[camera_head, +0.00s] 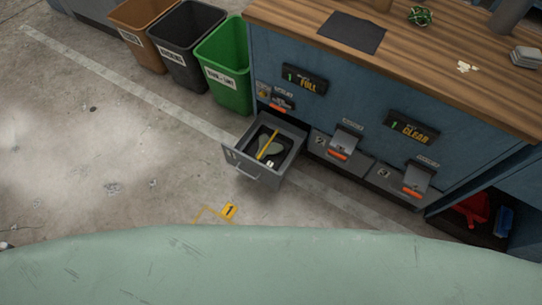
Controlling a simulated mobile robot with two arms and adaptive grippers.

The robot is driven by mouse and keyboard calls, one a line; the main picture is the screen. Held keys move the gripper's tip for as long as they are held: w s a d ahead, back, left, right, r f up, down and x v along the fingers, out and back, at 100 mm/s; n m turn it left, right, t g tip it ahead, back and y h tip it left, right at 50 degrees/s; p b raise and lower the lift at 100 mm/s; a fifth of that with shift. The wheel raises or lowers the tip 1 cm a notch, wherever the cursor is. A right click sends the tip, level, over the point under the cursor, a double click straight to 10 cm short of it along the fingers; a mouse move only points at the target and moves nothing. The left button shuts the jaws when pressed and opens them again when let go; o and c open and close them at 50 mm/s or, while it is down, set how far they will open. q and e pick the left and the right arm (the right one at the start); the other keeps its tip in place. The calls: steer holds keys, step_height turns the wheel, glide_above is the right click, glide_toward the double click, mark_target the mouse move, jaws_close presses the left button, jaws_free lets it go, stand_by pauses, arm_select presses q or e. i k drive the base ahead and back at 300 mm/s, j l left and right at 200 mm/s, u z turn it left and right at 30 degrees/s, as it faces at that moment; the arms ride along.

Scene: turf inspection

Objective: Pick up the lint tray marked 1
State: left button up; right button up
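A grey open-topped tray (284,176) juts out like a drawer from the lower front of the blue cabinet, at the picture's middle. It has a bar handle on its front. A yellow strip (267,145) and a pale grey patch show inside its dark interior. A sign reading "1 FULL" (305,80) is on the cabinet above it. A yellow marker with a 1 (229,211) is on the floor in front. I cannot read a number on the tray itself. Neither of my grippers is in view.
Brown (143,32), black (184,45) and green (226,66) bins stand left of the cabinet (345,95). Two shut units with orange tabs (338,154) (411,190) are right of the tray. A wooden worktop (430,50) is above. The floor at left is mostly clear.

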mark_target(269, 147)
steer(key=k+l, duration=0.1)
steer(key=l, duration=0.3)
steer(key=k+l, duration=0.1)
steer(key=l, duration=0.35)
steer(key=k+l, duration=0.1)
steer(key=l, duration=0.7)
steer(key=k+u, duration=0.05)
